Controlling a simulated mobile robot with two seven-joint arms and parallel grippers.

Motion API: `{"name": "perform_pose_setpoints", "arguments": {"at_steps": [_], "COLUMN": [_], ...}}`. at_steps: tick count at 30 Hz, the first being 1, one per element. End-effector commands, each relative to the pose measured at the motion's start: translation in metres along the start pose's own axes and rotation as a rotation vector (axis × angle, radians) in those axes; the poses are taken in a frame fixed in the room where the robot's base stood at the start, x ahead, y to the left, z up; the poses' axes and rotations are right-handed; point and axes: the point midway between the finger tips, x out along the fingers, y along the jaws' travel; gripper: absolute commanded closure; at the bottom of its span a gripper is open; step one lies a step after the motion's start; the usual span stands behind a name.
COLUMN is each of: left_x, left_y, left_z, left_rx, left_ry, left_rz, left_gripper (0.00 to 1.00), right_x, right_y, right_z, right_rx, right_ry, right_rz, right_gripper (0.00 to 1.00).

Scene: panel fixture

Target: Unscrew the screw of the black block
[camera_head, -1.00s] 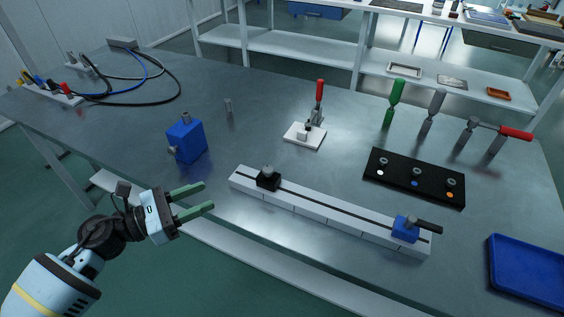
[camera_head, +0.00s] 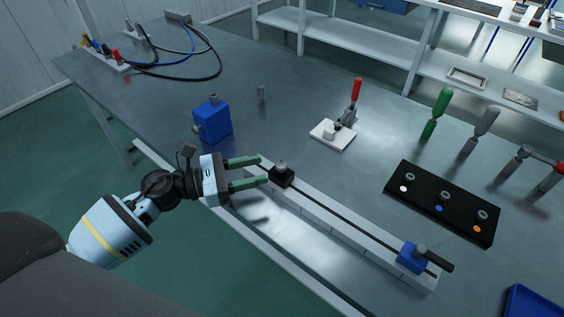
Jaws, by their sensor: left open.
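The black block (camera_head: 280,178) sits at the left end of a white slotted rail (camera_head: 339,236) on the table. Its grey screw (camera_head: 281,167) stands upright on top. My left gripper (camera_head: 265,170) is open, with two green fingers pointing right toward the block. The fingertips are close to the block's left side, and nothing shows between them. I cannot tell whether a fingertip touches the block. My right gripper is not in view.
A blue block with a black handle (camera_head: 412,255) sits at the rail's right end. A blue box (camera_head: 213,120) stands behind my left gripper. A toggle clamp (camera_head: 347,118), a black panel (camera_head: 441,203) and several upright tools stand farther right. Cables (camera_head: 185,62) lie at the back left.

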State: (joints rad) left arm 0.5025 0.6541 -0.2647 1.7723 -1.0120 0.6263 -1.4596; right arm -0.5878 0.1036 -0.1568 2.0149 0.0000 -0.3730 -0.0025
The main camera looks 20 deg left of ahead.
Motion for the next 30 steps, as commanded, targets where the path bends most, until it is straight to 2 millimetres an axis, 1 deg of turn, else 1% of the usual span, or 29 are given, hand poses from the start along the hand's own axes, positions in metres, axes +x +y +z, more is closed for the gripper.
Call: {"name": "perform_pose_setpoints", "arguments": {"at_steps": [1,6,12,17,24,25,26,30], "left_x": [0.008,0.035,0.058,0.066,0.066,0.066,0.066,0.066], "left_y": [0.0,0.0,0.0,0.0,0.0,0.0,0.0,0.0], "left_z": [0.004,0.005,0.003,0.002,0.001,0.001,0.001,0.001], "left_rx": [0.002,0.002,0.001,0.002,0.001,0.001,0.001,0.001], "left_ry": [-0.005,-0.005,-0.004,-0.001,0.0,0.0,0.0,0.0], "left_rz": [-0.001,-0.001,-0.001,-0.001,-0.001,-0.001,-0.001,-0.001], "left_gripper": [0.57,0.57,0.57,0.57,0.57,0.58,0.62,0.8], "right_x": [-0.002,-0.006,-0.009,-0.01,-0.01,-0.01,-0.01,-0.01], "right_y": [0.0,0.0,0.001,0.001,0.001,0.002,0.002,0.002], "right_z": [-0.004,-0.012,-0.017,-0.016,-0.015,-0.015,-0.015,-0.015], "right_rx": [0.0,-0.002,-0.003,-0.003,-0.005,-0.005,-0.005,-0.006], "right_ry": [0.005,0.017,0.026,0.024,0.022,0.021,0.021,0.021], "right_rz": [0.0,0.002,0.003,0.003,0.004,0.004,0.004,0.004], "right_gripper": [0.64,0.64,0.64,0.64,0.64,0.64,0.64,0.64]}}
